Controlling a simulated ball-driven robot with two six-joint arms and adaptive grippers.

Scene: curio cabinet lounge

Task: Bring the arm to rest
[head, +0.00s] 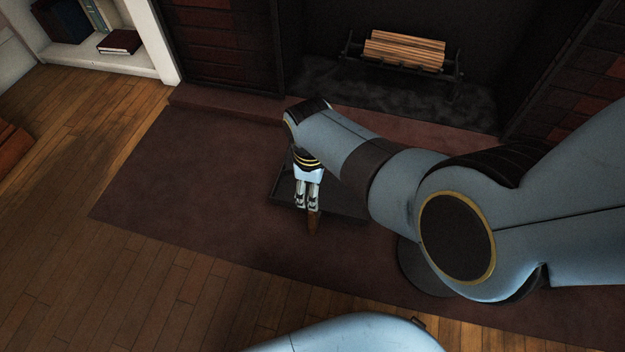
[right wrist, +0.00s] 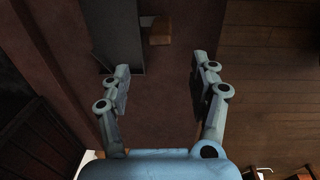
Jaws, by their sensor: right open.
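My right arm (head: 385,180) reaches in from the right side of the head view. Its gripper (head: 307,206) points down over a dark flat tray-like thing (head: 345,213). In the right wrist view the gripper (right wrist: 161,64) has its two fingers wide apart, with nothing between them. A small brown piece (head: 313,224) shows just beyond the fingertips in the head view. In the right wrist view, the brown piece (right wrist: 160,31) lies at the edge of the dark tray-like thing (right wrist: 118,38); I cannot tell whether it is joined to it. My left gripper is not in view.
A dark red rug (head: 170,180) covers the wooden floor (head: 60,240) before a brick fireplace. A grate with logs (head: 404,51) stands in the hearth. A white shelf with books (head: 120,42) is at the far left. The rug's left side is clear.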

